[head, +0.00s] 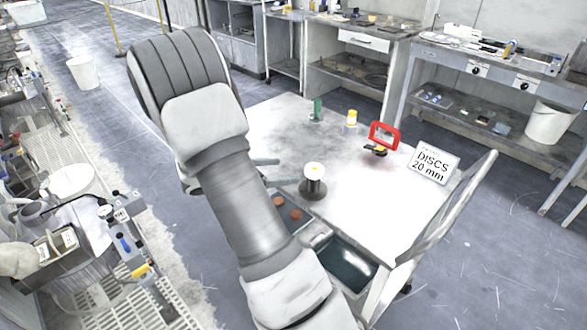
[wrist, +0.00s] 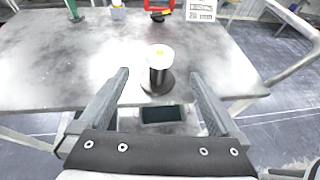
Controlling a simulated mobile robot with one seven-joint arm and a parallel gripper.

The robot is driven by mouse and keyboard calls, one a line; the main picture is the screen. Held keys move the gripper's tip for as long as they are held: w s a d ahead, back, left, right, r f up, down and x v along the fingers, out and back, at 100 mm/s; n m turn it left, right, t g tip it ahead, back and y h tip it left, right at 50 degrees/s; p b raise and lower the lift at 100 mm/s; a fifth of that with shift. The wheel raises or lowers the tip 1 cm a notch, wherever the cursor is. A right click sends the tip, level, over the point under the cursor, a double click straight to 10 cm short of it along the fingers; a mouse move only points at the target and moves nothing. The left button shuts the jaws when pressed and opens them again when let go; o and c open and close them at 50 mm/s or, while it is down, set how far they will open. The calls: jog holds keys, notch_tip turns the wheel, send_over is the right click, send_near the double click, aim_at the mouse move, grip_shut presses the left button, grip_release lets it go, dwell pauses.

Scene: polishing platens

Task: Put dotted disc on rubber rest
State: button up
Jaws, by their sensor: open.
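In the wrist view the dotted disc (wrist: 160,53) and the dark base (wrist: 157,82) lie ahead, between the lines of the two fingers. My gripper (wrist: 159,75) is open with nothing between its fingers. In the head view my arm hides part of the gripper, and a finger shows left of the post. I cannot tell for certain which part is the rubber rest; the dark base may be it.
Two reddish discs (head: 279,202) and a dark basin (head: 342,264) are at the near edge. The table's middle is clear.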

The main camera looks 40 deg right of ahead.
jog(key=s+a+r+m+t+y, duration=0.3)
jog(key=s+a+r+m+y, duration=0.3)
jog(key=s+a+r+m, duration=0.2)
jog(key=s+a+r+m+t+y, duration=0.3)
jog(key=s+a+r+m+y, duration=0.4)
jog(key=a, duration=1)
jog(key=shift+s+r+m+t+y, duration=0.3)
jog(key=shift+s+r+m, duration=0.9)
jog(key=shift+s, duration=1.2)
jog(key=shift+r, duration=0.2)
